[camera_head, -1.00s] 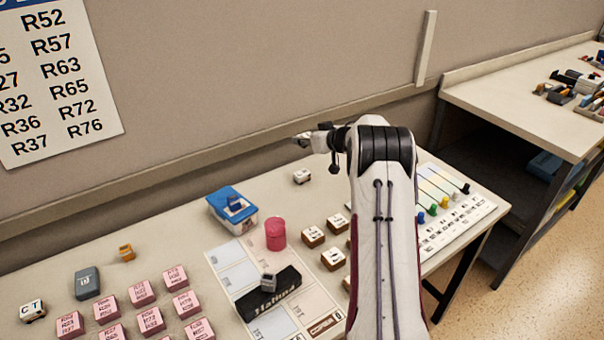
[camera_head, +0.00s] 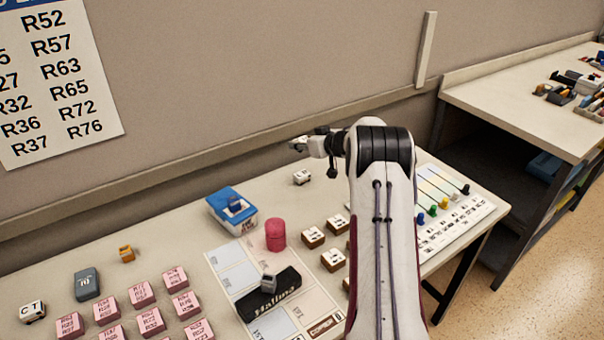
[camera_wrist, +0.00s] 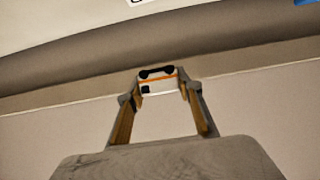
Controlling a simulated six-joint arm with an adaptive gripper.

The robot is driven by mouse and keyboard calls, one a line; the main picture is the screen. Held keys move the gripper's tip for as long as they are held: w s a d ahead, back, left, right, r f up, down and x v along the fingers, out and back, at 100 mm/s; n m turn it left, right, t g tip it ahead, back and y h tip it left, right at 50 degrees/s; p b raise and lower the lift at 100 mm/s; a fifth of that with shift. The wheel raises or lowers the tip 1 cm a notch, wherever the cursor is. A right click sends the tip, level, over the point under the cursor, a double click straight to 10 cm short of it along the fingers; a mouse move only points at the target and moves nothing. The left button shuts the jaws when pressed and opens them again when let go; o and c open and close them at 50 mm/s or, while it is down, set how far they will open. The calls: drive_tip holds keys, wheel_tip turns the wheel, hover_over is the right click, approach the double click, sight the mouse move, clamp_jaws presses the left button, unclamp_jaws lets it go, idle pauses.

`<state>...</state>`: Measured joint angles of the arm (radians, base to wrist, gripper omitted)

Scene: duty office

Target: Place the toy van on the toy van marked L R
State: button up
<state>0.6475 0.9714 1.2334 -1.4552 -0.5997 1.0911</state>
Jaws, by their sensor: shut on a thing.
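My gripper (camera_wrist: 160,88) is shut on a small white toy van (camera_wrist: 156,84) with an orange stripe and dark wheels, which show at the upper side in the wrist view. In the head view my gripper (camera_head: 300,144) is in the air above the back of the table, and the held van is too small to make out. A white toy van (camera_head: 301,177) stands on the table below my gripper, apart from it; its marking is too small to read. Another white van (camera_head: 33,312), marked C T, stands at the far left.
A blue-lidded box (camera_head: 232,209), a red cylinder (camera_head: 275,235) and brown-sided blocks (camera_head: 313,237) stand nearby. Several pink blocks (camera_head: 142,294), a grey block (camera_head: 87,284) and an orange toy (camera_head: 127,254) are at left. The wall (camera_head: 250,80) rises behind the table.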

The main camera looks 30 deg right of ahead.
hover_over(303, 174)
drive_tip(key=shift+w+f, duration=0.15)
drive_tip(key=shift+f, duration=1.4)
drive_tip(key=shift+w+f, duration=0.1)
drive_tip(key=shift+f, duration=1.45)
drive_tip(key=shift+f, duration=0.1)
drive_tip(key=shift+f, duration=1.8)
drive_tip(key=shift+f, duration=0.15)
drive_tip(key=o, duration=1.1)
drive_tip(key=shift+c, duration=0.2)
drive_tip(key=shift+s+r, duration=0.15)
drive_tip(key=shift+r, duration=0.05)
